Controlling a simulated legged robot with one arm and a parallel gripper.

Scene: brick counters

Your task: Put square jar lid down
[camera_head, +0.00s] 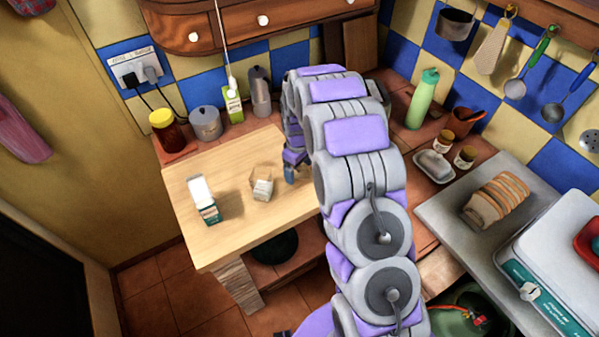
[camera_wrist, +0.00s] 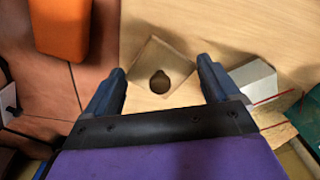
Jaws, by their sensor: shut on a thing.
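The square jar lid (camera_wrist: 148,60) is a flat, pale brown square with a dark round knob (camera_wrist: 160,83). In the head view my gripper (camera_head: 290,174) is low over the right part of the light wooden table (camera_head: 240,236). I cannot make out the lid there. A small square, clear-looking jar (camera_head: 262,187) with pale contents stands just left of my gripper. Whether the lid touches the table is unclear.
A white and green carton (camera_head: 204,200) stands on the table's left. Behind it are a yellow-capped jar (camera_head: 165,130), a grey pot (camera_head: 206,123) and a green carton (camera_head: 233,104). An orange block (camera_wrist: 62,27) shows in the wrist view. The table's front is clear.

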